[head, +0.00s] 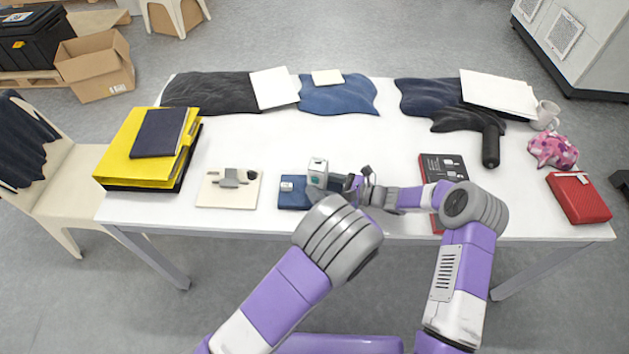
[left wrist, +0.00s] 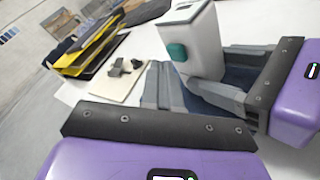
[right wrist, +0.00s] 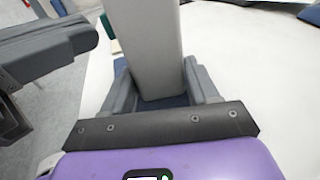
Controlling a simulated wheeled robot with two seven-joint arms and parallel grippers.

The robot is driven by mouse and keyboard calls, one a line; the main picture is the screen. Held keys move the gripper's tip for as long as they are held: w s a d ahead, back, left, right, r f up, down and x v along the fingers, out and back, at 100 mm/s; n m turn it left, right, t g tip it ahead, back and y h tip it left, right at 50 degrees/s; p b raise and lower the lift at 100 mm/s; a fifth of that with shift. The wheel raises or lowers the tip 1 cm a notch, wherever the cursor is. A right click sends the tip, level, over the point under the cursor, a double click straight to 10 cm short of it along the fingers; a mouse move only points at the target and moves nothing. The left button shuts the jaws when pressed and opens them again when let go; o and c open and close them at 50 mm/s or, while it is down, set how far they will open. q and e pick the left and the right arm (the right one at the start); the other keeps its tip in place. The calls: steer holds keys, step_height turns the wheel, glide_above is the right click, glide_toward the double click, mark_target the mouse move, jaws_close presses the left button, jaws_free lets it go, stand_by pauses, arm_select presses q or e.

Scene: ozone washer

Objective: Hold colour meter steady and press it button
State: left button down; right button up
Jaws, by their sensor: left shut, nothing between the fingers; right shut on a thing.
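The colour meter is an upright white-grey box (head: 318,170) with a teal button on its side. It stands over a dark blue pad (head: 290,193) near the table's front edge. My right gripper (head: 340,182) is shut on the meter from the right; the right wrist view shows the meter (right wrist: 145,45) between its fingers. The teal button (left wrist: 178,52) faces left in the left wrist view. My left gripper (left wrist: 161,75) is shut and empty, beside the meter on the button side. In the head view my left arm hides it. Any contact with the button cannot be told.
A cream board (head: 210,196) with a grey fixture lies left of the meter. A dark red-edged book (head: 440,165) lies to the right. Folded clothes line the back; the table's middle (head: 270,135) is clear.

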arm_select(q)
steer(key=shift+w+d, duration=0.15)
steer(key=shift+w, duration=0.4)
stand_by(0.7)
stand_by(0.3)
steer(key=shift+s+a, duration=0.2)
steer(key=shift+s, duration=0.7)
steer(key=shift+s+a, duration=0.2)
steer(key=shift+s, duration=0.6)
steer(key=shift+s+a, duration=0.15)
steer(key=shift+s, duration=0.7)
steer(key=shift+s+a, duration=0.2)
steer(key=shift+s, duration=0.6)
arm_select(e)
steer(key=o, duration=0.9)
steer(key=shift+c, duration=0.2)
